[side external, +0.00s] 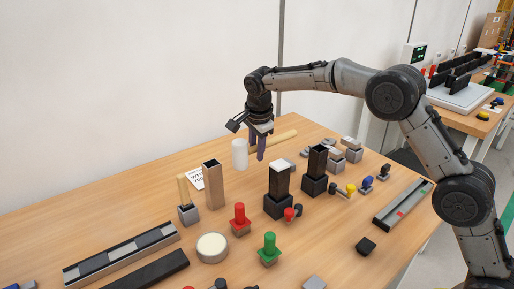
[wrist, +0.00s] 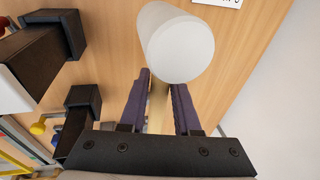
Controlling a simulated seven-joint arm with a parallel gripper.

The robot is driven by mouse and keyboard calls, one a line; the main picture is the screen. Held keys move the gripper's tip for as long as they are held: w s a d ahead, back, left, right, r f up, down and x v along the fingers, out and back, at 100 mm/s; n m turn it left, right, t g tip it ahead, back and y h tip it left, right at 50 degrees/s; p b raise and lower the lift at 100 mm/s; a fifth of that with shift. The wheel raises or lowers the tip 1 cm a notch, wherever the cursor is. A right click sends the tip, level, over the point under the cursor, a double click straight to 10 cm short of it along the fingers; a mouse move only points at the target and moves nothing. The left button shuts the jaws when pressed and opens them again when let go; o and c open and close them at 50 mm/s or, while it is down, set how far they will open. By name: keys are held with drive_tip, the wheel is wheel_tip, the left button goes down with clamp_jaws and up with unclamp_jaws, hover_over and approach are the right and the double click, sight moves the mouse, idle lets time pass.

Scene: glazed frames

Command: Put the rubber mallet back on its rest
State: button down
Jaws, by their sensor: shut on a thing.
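The rubber mallet has a white cylindrical head (side external: 240,154) and a pale wooden handle (side external: 286,135). My gripper (side external: 257,155) is shut on the handle close to the head, and the mallet appears to be held above the table. In the side view the head stands upright and the handle points right and back. In the wrist view the head (wrist: 180,46) is just beyond my fingertips, with the handle (wrist: 158,108) between the fingers. I cannot tell for certain which fixture is the rest; grey blocks (side external: 353,152) stand at the back right.
A brown square tube (side external: 212,186) and a printed card (side external: 194,180) are left of the mallet. Dark square holders (side external: 278,190) stand in front right. Red (side external: 239,217) and green (side external: 269,248) knobs and a round white-topped pad (side external: 212,247) are nearer. The back left tabletop is clear.

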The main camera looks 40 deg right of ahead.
hover_over(256, 182)
drive_tip(key=shift+s+a+f, duration=0.1)
drive_tip(key=shift+s+f, duration=0.05)
drive_tip(key=shift+f, duration=1.7)
drive_tip(key=shift+s+a+f, duration=0.1)
drive_tip(key=shift+s+f, duration=0.05)
drive_tip(key=shift+f, duration=1.7)
drive_tip(key=shift+f, duration=0.55)
drive_tip(key=c, duration=0.6)
unclamp_jaws()
drive_tip(key=shift+c, duration=0.2)
drive_tip(key=shift+o, duration=0.5)
drive_tip(key=shift+s+f, duration=0.1)
drive_tip(key=shift+f, duration=0.1)
drive_tip(key=v, duration=1.4)
drive_tip(key=shift+d+r, duration=0.15)
